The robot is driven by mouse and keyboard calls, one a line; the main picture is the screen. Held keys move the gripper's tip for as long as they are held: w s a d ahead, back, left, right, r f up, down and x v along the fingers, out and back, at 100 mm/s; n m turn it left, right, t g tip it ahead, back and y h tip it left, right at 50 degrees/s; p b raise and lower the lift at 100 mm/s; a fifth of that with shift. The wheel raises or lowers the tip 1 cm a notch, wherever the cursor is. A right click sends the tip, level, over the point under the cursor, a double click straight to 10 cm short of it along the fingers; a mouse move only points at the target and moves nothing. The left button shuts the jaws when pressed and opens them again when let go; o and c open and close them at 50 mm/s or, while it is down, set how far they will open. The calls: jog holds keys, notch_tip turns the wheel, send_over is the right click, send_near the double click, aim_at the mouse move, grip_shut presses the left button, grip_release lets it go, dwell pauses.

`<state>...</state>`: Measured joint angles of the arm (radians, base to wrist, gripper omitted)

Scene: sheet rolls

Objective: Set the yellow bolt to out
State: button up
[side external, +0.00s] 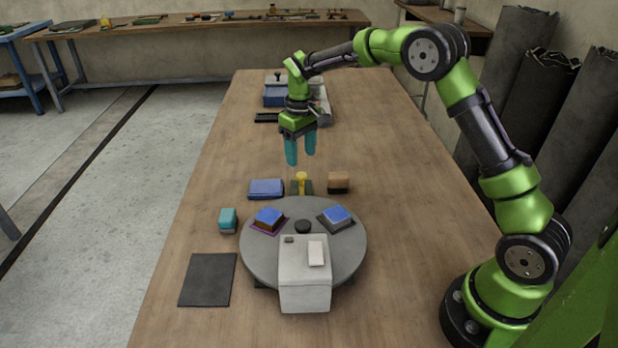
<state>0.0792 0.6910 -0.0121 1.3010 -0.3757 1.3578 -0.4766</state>
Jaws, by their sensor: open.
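The yellow bolt (301,178) stands up from a small dark green base (303,189) on the table, just behind the round grey turntable. Only its yellow top shows clearly, and I cannot tell its setting from here. My gripper (300,160) points down with teal fingers, open and empty. It hangs above and slightly behind the yellow bolt in the picture, apart from it.
A blue block (265,188) lies left of the bolt and a tan-topped block (338,182) right of it, both close. A dark mat (208,280) lies at front left. The table's middle right is clear.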

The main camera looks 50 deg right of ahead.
aim_at(302, 174)
notch_tip(302, 174, down, 6)
jog(key=shift+r, duration=0.1)
jog(key=shift+c, duration=0.5)
grip_shut()
